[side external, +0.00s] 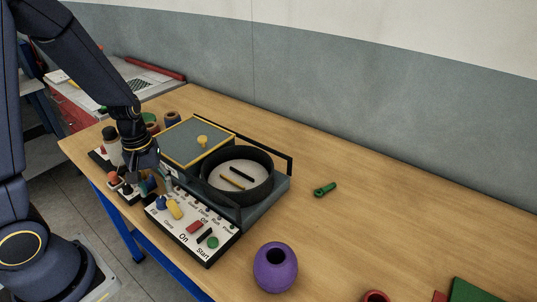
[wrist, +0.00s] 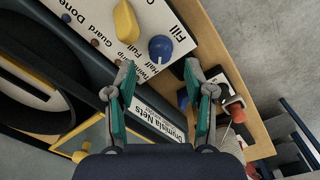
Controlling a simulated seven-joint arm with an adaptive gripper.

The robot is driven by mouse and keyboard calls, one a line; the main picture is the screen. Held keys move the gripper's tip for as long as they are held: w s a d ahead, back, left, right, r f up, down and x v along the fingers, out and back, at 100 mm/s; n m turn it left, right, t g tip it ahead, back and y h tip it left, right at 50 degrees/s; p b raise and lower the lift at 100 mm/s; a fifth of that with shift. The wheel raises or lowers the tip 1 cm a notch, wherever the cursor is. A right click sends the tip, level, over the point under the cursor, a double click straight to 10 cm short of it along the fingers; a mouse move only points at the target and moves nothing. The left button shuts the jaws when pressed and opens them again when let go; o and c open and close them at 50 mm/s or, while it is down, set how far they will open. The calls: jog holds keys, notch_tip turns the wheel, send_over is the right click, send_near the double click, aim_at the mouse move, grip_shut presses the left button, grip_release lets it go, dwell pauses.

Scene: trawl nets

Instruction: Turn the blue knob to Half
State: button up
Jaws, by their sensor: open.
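The blue knob (wrist: 160,48) sits on the white control panel (wrist: 93,22), beside the large word Fill. Small labels, one reading Half, lie near its lower left side in the wrist view. I cannot tell for sure which label the knob points at. The blue knob (side external: 161,202) also shows at the panel's left end in the side view. My gripper (wrist: 160,78) is open and empty. Its two green fingertips are spread on either side of the space just below the knob in the wrist view, apart from it. In the side view my gripper (side external: 150,180) hangs beside the panel.
A yellow knob (wrist: 126,20) stands close to the blue one. A round black pan (side external: 237,174) and a yellow-edged lid (side external: 190,143) are behind the panel. Small items, including an orange-red one (wrist: 236,112), crowd my right finger's side. A purple vase (side external: 275,267) stands right.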

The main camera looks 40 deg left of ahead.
notch_tip(320, 180, up, 8)
jog(key=shift+s, duration=0.15)
jog(key=shift+a, duration=0.1)
notch_tip(320, 180, up, 9)
jog(key=m+t, duration=0.3)
jog(key=t, duration=0.1)
send_over(159, 199)
jog(key=d, duration=0.5)
jog(key=s+d+r+m+t, duration=0.1)
jog(key=s+d+r+m, duration=0.2)
jog(key=s+m, duration=0.3)
jog(key=shift+d+m, duration=0.7)
jog(key=shift+c, duration=0.2)
